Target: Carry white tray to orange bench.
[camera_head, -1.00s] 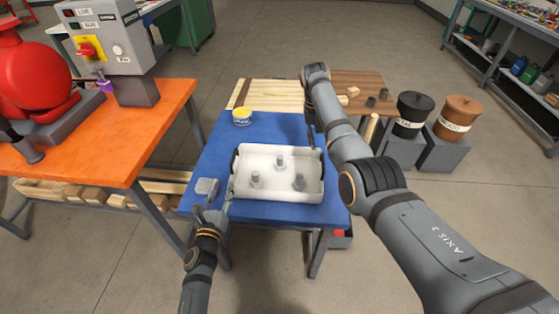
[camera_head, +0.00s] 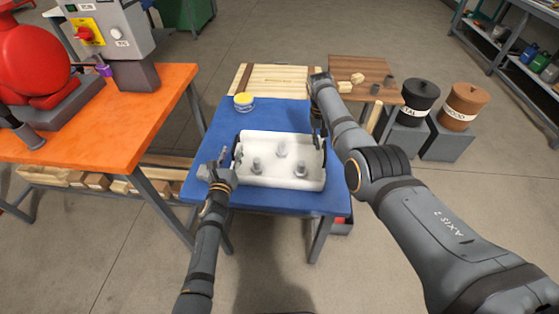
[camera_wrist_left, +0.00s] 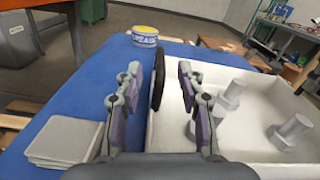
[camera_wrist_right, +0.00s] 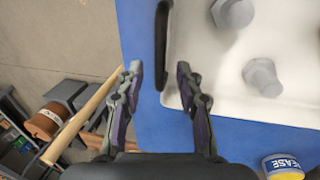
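The white tray (camera_head: 282,180) sits on the blue table (camera_head: 215,155) with several grey bolts inside. Its black left handle (camera_wrist_left: 157,75) stands between the spread fingers of my left gripper (camera_wrist_left: 155,85), with gaps on both sides. My left gripper (camera_head: 224,160) is open at the tray's left end. My right gripper (camera_wrist_right: 160,75) is open at the right end, its fingertips either side of the black right handle (camera_wrist_right: 161,40); my arm partly hides this in the head view. The orange bench (camera_head: 130,130) is to the left.
A yellow-lidded grease tin (camera_head: 243,102) stands behind the tray. A red pump (camera_head: 38,65) and a grey control box (camera_head: 110,35) occupy the bench's back. The bench's front right top is clear.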

